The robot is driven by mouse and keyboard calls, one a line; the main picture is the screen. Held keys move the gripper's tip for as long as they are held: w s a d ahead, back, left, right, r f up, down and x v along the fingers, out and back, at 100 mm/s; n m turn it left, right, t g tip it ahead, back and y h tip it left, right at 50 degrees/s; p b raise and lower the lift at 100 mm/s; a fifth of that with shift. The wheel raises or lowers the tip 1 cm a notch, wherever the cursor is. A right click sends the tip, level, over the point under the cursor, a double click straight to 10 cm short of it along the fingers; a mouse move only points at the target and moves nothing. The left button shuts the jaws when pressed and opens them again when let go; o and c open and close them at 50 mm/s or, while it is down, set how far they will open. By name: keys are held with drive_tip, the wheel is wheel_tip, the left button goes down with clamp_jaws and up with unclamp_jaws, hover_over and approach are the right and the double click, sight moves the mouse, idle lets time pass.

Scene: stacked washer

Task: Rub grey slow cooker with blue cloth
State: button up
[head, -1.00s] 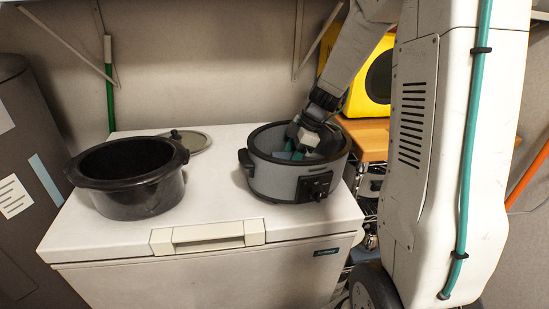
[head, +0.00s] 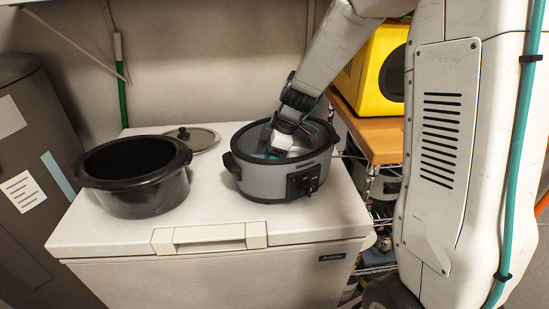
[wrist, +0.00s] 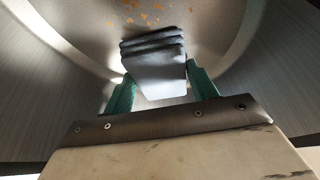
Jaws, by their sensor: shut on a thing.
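The grey slow cooker (head: 266,181) stands on the right part of the white chest top, open, with a control knob on its front. My gripper (head: 276,150) reaches down inside its bowl. In the wrist view my gripper (wrist: 160,92) has its green fingers shut on the folded blue cloth (wrist: 155,65), which looks grey-blue there. The cloth is at the cooker's inner surface; I cannot tell whether it touches. Orange-brown spots (wrist: 140,18) show on the inside of the cooker just beyond the cloth. In the head view the cloth is mostly hidden by the gripper and rim.
A black pot (head: 135,190) stands left of the cooker, with a glass lid (head: 200,140) behind it. The white chest (head: 100,225) has a front handle. A yellow appliance (head: 368,70) on a wooden-topped rack (head: 375,130) is at right. A grey bin (head: 30,150) is at left.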

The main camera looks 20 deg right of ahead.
drive_tip(key=shift+r, duration=0.1)
drive_tip(key=shift+r, duration=2.95)
drive_tip(key=shift+r, duration=0.1)
drive_tip(key=shift+r, duration=1.35)
drive_tip(key=shift+r, duration=0.1)
